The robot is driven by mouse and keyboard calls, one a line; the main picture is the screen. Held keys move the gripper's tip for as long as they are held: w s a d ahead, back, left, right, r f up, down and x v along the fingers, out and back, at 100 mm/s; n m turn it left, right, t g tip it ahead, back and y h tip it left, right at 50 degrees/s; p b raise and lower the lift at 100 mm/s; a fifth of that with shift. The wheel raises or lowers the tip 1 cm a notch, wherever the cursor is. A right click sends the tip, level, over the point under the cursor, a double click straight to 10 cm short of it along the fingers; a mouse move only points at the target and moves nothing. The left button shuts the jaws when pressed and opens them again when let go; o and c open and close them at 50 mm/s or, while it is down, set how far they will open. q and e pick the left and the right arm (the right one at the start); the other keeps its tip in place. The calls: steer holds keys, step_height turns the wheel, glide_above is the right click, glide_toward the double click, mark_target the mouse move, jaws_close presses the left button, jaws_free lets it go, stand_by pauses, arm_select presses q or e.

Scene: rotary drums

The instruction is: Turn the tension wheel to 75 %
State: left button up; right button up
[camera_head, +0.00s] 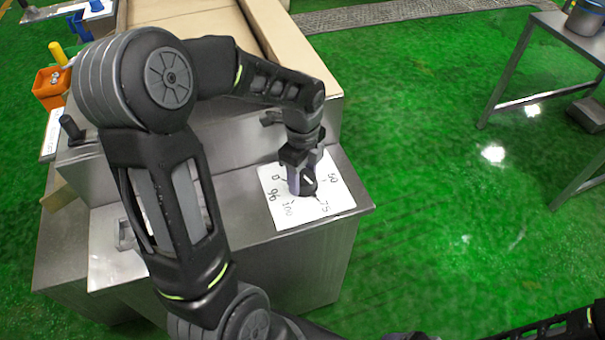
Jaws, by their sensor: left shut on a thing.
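The tension wheel (309,182) is a small dark knob with a white pointer mark on its top. It sits on a white dial sheet (277,217) marked 0, 50, 75, 100 and %, on the metal cabinet top. My left gripper (302,182) comes down from above with its fingers on the wheel and is shut on it. The fingers hide part of the wheel. The white mark seems to lie toward the lower right or upper left; I cannot tell exactly which number it meets. My right gripper is out of view; only part of an arm shows at the lower right.
The metal cabinet (240,215) has a raised back part with a dark handle (72,128) at left. An orange bin (50,88) stands at far left. A metal table (545,50) stands at upper right. Green floor (440,180) is clear between them.

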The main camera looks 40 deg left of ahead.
mark_target(303, 176)
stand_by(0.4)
arm_select(q)
steer(key=o, duration=1.4)
steer(key=shift+r, duration=0.15)
step_height(303, 176, up, 8)
steer(key=shift+f, duration=0.2)
steer(key=shift+f, duration=0.1)
